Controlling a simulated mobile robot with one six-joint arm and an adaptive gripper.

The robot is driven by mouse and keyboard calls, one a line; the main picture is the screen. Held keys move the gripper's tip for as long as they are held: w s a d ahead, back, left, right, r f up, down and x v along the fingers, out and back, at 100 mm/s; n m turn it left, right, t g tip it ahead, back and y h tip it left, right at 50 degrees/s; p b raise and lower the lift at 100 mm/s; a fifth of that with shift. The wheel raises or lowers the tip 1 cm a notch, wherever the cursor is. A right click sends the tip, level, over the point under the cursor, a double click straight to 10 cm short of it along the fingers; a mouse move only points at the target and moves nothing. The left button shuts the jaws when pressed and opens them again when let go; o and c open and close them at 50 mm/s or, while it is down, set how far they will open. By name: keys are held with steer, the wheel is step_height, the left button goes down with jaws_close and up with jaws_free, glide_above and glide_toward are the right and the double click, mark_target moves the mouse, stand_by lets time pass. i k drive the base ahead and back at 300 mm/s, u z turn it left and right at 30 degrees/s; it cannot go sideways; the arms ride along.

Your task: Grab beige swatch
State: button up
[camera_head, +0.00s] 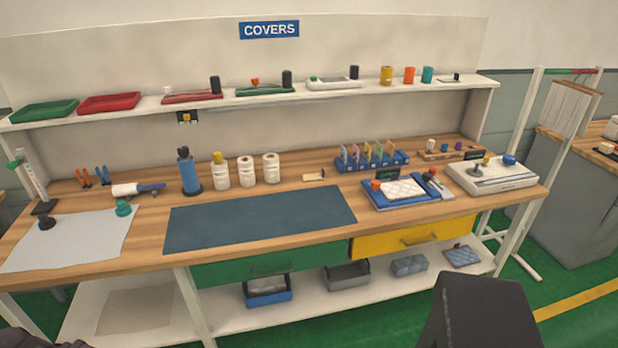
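No piece is clearly recognisable as the beige swatch. A small flat beige piece (314,176) lies on the wooden bench right of the white rolls; it is too small to tell what it is. A blue rack (372,163) at the back of the bench holds several upright coloured pieces, some yellowish, too small to tell apart. A white quilted piece (403,189) lies in a blue tray near the front edge. My gripper is not recognisable in view; dark parts that may be mine show at the lower left edge and bottom right.
A dark blue mat (260,218) lies bare mid-bench. Bottles and white rolls (246,171) stand behind it. A white machine (491,176) sits at the right end. A shelf (130,108) with trays runs above. Green (225,273) and yellow (385,243) drawers are shut below.

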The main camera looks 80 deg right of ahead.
mark_target(315, 176)
steer(key=i, duration=0.8)
steer(key=u, duration=1.1)
steer(key=k, duration=0.1)
steer(key=z, duration=3.85)
steer(key=i, duration=0.6)
